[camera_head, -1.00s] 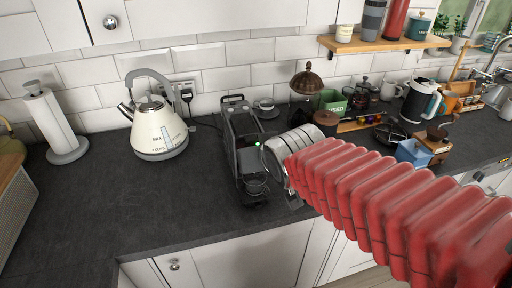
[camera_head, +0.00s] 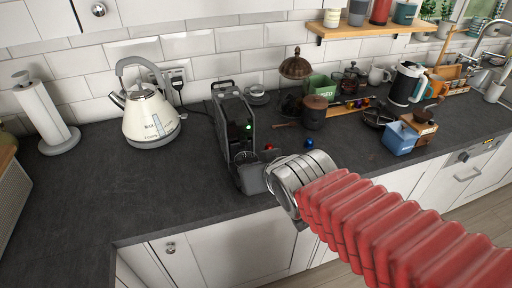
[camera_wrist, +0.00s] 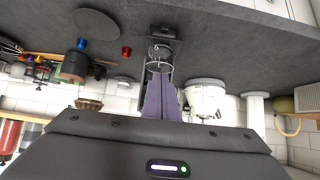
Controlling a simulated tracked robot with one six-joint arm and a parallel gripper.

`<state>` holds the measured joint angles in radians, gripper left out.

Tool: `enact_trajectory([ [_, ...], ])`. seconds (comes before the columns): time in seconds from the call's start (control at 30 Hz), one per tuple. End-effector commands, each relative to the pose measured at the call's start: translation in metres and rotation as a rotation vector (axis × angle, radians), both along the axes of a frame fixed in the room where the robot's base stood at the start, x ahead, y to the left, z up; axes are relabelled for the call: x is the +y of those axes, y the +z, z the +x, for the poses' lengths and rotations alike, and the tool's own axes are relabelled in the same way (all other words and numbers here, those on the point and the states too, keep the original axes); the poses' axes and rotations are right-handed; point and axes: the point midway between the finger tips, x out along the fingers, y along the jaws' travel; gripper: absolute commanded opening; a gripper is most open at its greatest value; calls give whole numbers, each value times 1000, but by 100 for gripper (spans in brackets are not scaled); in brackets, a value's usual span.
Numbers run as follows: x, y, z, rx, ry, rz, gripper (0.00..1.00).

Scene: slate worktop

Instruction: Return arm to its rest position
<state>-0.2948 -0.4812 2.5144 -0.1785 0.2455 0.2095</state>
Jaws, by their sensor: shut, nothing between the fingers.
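My arm, in a ribbed red sleeve, reaches in from the lower right of the head view and ends in a silver wrist. My gripper (camera_head: 250,178) is a small grey shape at the left of that wrist, above the worktop's front edge and in front of the black coffee machine (camera_head: 222,125). It is shut and empty; its fingertips are hard to make out. In the wrist view, which is upside down, the dark gripper body fills the bottom, with a small green light. The slate worktop (camera_head: 90,205) also shows at the top of the wrist view (camera_wrist: 240,50).
A cream kettle (camera_head: 150,122) and paper towel roll (camera_head: 46,120) stand to the left. A red capsule (camera_head: 269,147) and a blue capsule (camera_head: 309,143) lie near the wrist. A blue box (camera_head: 399,139) and grinder stand right. The left front worktop is clear.

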Motion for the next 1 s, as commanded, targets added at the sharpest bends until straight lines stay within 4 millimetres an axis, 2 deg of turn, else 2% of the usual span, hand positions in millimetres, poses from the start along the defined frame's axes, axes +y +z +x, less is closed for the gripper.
enact_trajectory([
  [0.17, 0, 0, 0, 1, 2, -5, 0],
  [0.37, -8, -17, -15, 86, 8, -54, 0],
  [0.47, -17, -28, -32, 167, 5, -87, 0],
  [0.6, -40, -32, -63, 280, -26, -114, 0],
  [0.83, -76, -24, -109, 406, -105, -101, 0],
  [1.0, -96, -11, -125, 410, -176, -64, 0],
])
